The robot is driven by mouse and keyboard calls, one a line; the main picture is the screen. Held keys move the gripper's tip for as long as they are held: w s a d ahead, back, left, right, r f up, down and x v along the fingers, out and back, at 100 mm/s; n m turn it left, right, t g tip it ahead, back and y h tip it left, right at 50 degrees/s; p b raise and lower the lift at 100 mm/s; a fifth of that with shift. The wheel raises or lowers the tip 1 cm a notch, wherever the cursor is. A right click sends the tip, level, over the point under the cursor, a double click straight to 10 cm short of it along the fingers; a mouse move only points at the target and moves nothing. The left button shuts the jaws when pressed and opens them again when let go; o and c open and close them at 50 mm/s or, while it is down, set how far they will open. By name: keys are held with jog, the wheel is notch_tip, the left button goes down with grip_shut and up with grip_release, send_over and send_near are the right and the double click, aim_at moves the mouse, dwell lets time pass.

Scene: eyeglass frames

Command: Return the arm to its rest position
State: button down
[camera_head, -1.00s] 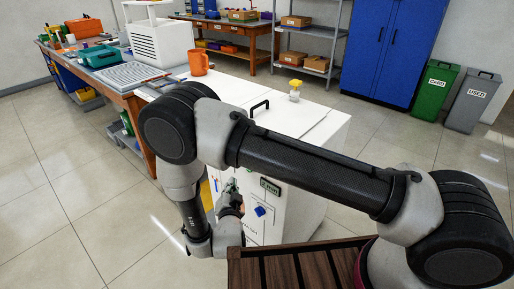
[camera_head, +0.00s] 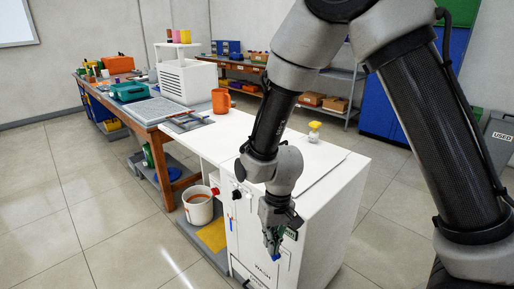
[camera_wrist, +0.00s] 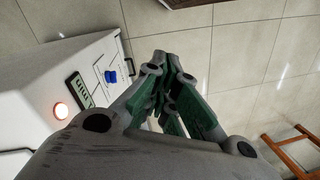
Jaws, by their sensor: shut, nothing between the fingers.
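My arm reaches down from the top of the head view. My gripper (camera_head: 272,245) hangs fingers-down in front of the white cabinet (camera_head: 328,205), and it covers part of the cabinet's front. In the wrist view my gripper (camera_wrist: 168,85) has its green-padded fingers shut, with nothing seen between them. The cabinet's front shows at left in the wrist view, with a blue knob (camera_wrist: 111,76) and a lit round light (camera_wrist: 60,110). The gripper looks apart from the knob there.
A yellow-topped item (camera_head: 314,130) stands on the cabinet. A white bucket (camera_head: 199,208) stands left of the cabinet. Blue cupboards and a grey bin (camera_head: 497,138) are at back right. The floor at left is clear.

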jog(key=s+d+r+m+t, duration=0.2)
jog(key=s+d+r+t, duration=0.1)
jog(key=d+r, duration=1.2)
jog(key=s+d+r+m+t+h, duration=0.1)
jog(key=s+d+r, duration=0.4)
jog(key=d+r, duration=1)
jog(key=shift+s+d+r+m+t, duration=0.2)
jog(key=shift+s+d+m+t, duration=0.3)
jog(key=shift+d+t, duration=0.6)
